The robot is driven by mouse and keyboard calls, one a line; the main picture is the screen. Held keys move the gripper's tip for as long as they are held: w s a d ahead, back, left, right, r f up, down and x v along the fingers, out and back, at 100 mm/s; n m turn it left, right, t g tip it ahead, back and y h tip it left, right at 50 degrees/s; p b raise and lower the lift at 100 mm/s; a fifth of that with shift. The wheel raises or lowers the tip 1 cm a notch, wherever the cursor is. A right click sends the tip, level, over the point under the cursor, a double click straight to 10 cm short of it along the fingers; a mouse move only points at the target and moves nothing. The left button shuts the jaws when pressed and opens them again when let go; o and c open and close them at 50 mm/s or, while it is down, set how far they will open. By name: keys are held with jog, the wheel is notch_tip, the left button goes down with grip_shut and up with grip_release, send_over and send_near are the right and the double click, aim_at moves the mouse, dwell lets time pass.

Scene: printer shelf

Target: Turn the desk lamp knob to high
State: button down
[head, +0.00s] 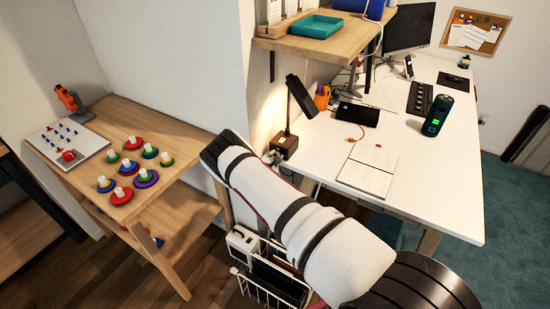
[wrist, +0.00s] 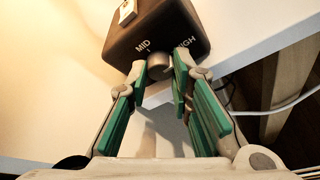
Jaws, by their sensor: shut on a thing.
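The desk lamp (head: 300,95) stands at the near left corner of the white desk, with its dark head tilted and its light on the wall. Its brown base (head: 285,147) also shows in the wrist view (wrist: 150,32), with the labels MID and HIGH and a small pale switch on it. The round grey knob (wrist: 158,66) sits on the base's edge below these labels. My gripper (wrist: 160,72) has its fingertips on both sides of the knob and is shut on it. The knob's exact setting cannot be told. In the head view my arm hides the gripper.
The white desk (head: 440,185) holds an open notebook (head: 368,170), an orange pen cup (head: 322,97), a dark speaker-like cylinder (head: 437,116) and a monitor (head: 408,28). A wooden shelf (head: 330,42) hangs above the lamp. A white cable (wrist: 275,108) runs below the base.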

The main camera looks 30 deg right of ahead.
jog(key=shift+s+f, duration=0.1)
jog(key=c, duration=1.7)
grip_release()
jog(key=v, duration=1.2)
